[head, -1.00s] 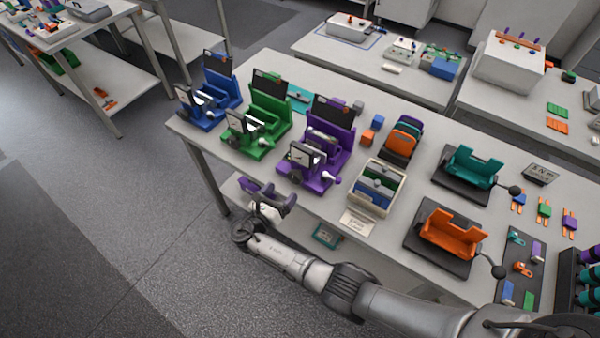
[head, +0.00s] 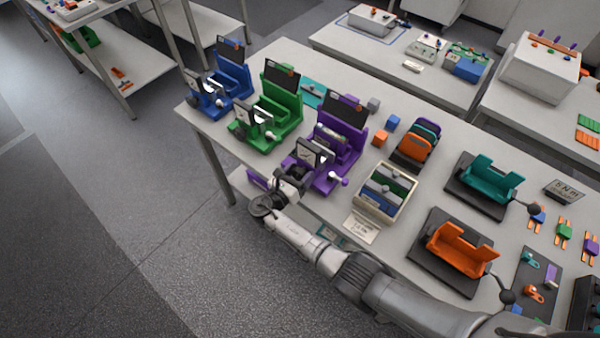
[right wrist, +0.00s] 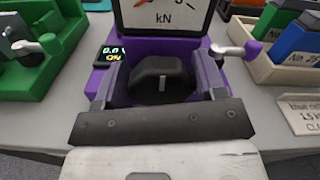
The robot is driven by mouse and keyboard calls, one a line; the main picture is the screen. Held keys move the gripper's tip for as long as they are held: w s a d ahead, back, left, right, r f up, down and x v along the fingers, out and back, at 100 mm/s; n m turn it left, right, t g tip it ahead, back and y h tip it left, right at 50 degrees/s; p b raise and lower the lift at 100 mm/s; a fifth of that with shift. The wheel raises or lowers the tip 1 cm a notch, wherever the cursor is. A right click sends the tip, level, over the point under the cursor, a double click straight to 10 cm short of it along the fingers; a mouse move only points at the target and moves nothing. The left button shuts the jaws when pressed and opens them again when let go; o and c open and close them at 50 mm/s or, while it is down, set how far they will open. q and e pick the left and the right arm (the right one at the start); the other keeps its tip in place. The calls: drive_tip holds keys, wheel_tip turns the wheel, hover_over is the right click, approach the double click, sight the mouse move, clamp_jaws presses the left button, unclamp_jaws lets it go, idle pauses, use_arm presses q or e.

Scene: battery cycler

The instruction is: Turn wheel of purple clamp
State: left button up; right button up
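The purple clamp (head: 343,151) stands at the front edge of the bench, with a dial gauge on its front. In the right wrist view, its purple body (right wrist: 180,46) carries the gauge marked kN, and a small lit display (right wrist: 114,56) reads about 0.0. The black wheel (right wrist: 162,78) is below the gauge. My right gripper (head: 290,181) is at the clamp's front. In the right wrist view the gripper (right wrist: 162,88) is open, one finger on each side of the wheel. Finger contact with the wheel cannot be told. My left gripper is not in view.
A green clamp (head: 277,103) and a blue clamp (head: 230,88) stand to the left. A side lever (right wrist: 236,49) sticks out on the purple clamp's right. A cream bin (head: 368,207) with blocks and a label card (head: 361,228) are close on the right.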

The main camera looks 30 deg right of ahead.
drive_tip(key=c, duration=0.5)
drive_tip(key=shift+c, duration=0.2)
drive_tip(key=shift+m, duration=0.3)
drive_tip(key=m, duration=0.2)
drive_tip(key=shift+f+m+b, duration=0.1)
drive_tip(key=shift+m+b, duration=0.2)
drive_tip(key=shift+b, duration=0.1)
drive_tip(key=shift+s+d+m+b, duration=0.15)
drive_tip(key=shift+m+b, duration=0.4)
drive_tip(key=shift+m, duration=1.25)
drive_tip(key=o, duration=0.9)
drive_tip(key=shift+o, duration=0.2)
